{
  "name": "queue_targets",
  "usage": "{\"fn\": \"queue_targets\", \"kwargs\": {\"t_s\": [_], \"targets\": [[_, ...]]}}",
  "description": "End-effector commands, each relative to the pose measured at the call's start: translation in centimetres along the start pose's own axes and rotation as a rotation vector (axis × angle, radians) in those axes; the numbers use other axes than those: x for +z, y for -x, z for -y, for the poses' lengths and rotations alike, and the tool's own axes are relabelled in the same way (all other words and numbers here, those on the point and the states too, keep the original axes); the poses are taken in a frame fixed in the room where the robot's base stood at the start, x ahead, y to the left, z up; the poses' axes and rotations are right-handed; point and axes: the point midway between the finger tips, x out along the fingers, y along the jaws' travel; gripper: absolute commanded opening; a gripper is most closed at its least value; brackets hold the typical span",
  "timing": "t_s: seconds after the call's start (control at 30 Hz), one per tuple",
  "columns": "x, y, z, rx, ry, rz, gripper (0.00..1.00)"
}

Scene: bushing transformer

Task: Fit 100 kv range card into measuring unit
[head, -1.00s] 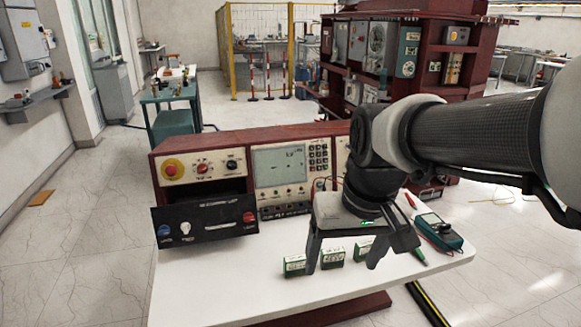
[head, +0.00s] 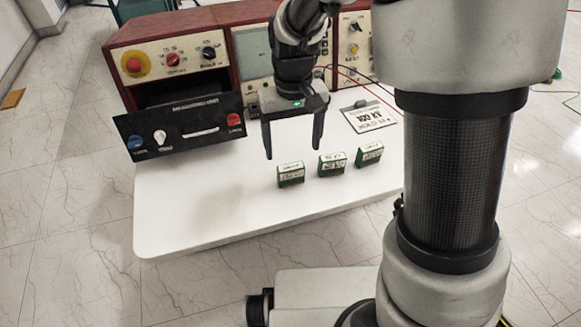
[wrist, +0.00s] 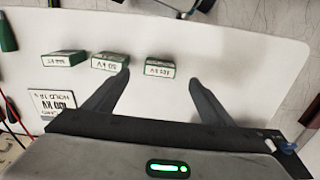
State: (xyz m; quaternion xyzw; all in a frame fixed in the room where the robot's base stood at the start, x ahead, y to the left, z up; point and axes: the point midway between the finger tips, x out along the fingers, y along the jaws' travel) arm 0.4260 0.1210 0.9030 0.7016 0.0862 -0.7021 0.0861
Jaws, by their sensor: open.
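Three small green range cards with white labels stand in a row on the white table: left (head: 290,174), middle (head: 332,164) and right (head: 369,153). Their labels are too small to read surely. The measuring unit (head: 160,38) stands behind them, red-brown with knobs and a screen. A black panel (head: 185,129) with a handle stands tilted before its dark opening. My gripper (head: 293,153) is open and empty, its fingers pointing down above and behind the left card. In the wrist view that card (wrist: 158,68) shows between the fingertips, beyond them.
A white sign (head: 369,117) reading "100 kV" lies on the table behind the right card. Red and black leads run beside the unit. The table's front left (head: 190,205) is clear. My arm hides the table's right side.

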Motion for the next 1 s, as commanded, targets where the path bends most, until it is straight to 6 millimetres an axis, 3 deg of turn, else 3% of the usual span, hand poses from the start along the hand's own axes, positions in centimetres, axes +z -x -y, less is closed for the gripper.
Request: {"fn": "queue_targets", "kwargs": {"t_s": [0.03, 0.13, 0.47, 0.73, 1.0], "targets": [[0.1, -1.4, 0.0, 0.001, 0.000, 0.003, 0.77], [0.0, -3.0, -0.1, 0.001, 0.001, 0.002, 0.77], [-0.2, -5.1, 0.0, 0.001, 0.000, 0.001, 0.77], [-0.9, -8.9, 0.2, 0.000, 0.001, 0.002, 0.77], [-0.9, -9.3, 0.2, 0.000, 0.001, -0.001, 0.77]]}}
